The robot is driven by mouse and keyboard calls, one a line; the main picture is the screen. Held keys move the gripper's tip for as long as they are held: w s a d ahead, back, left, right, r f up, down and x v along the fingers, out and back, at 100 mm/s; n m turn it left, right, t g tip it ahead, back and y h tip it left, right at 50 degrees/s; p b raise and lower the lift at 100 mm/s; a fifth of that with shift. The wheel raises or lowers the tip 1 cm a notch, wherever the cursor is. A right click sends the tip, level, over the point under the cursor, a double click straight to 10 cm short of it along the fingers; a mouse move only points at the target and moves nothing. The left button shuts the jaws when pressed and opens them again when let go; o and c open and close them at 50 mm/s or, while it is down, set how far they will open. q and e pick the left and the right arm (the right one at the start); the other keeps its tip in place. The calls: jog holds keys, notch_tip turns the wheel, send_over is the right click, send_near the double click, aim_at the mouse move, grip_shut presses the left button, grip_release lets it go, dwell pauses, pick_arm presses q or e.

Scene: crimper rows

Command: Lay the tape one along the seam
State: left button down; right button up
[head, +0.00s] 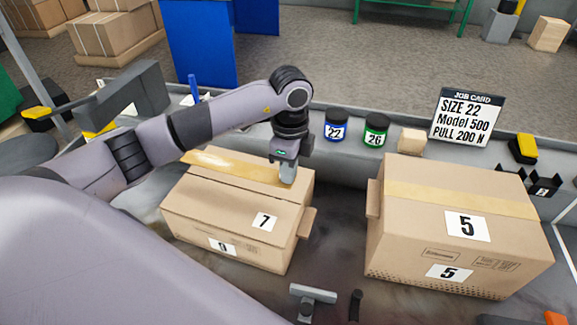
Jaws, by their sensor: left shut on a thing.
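A cardboard box marked 7 (225,205) stands on the left of the bench, closed on top. A yellowish strip of tape (217,161) lies along the back part of its top, running from the left edge toward my gripper. My left gripper (287,178) points down at the right end of that strip, close above the box top. It is shut on the tape, though the fingers hide most of what they hold. A thin seam line (240,190) shows on the box top in front of the strip. My right gripper is not in view.
A box marked 5 (405,235) with tape across its top stands to the right. Jars marked 22 (337,125) and 26 (376,130), a small block (412,140) and a job card (467,117) stand behind. A grey T-shaped tool (313,293) lies in front.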

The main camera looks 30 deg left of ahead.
aim_at(288, 202)
pick_arm(q)
jog(key=shift+f+b, duration=0.85)
jog(key=shift+f, duration=0.75)
jog(key=shift+f+b, duration=0.9)
jog(key=shift+f, duration=0.9)
jog(key=c, duration=1.2)
grip_release()
jog(key=shift+o, duration=0.2)
jog(key=shift+r, duration=3.6)
